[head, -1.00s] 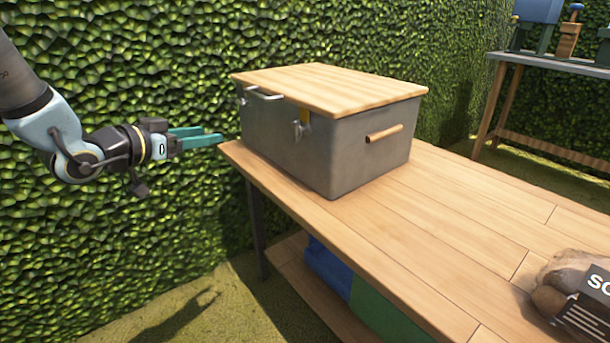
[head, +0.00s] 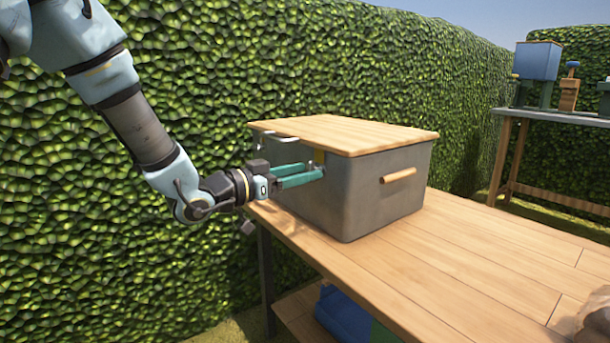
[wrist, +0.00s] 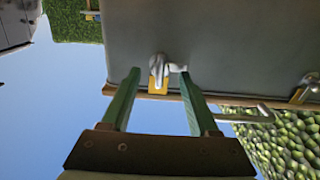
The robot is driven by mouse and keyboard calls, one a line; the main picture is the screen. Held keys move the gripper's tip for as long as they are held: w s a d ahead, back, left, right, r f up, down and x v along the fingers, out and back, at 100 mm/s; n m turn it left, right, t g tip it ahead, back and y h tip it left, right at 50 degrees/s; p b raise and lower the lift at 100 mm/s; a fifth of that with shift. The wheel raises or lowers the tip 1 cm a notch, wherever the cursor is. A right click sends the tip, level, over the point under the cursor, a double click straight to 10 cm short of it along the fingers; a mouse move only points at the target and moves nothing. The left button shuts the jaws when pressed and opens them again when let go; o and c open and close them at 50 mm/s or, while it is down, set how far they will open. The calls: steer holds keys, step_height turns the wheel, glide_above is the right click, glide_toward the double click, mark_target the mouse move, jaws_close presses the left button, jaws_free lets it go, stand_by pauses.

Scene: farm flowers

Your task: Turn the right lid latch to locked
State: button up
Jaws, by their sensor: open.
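The grey box (head: 345,200) with a light wooden lid (head: 350,132) sits on the wooden table, lid down flat. My gripper (head: 313,170) is open at the box's front face, fingertips at the right latch. In the wrist view, the open green fingers (wrist: 161,78) stand on either side of the right latch (wrist: 158,68), a pale metal lever over a yellow plate (wrist: 158,84). The lever appears between the fingertips, and I cannot tell if either finger touches it. In the head view the fingers mostly hide this latch. A second latch (wrist: 303,91) shows at the right edge of the wrist view.
A metal handle (head: 283,138) is on the box's front, and a wooden handle (head: 398,175) is on its right side. A hedge (head: 200,60) stands behind.

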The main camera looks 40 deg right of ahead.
steer(key=shift+d, duration=0.55)
jaws_close()
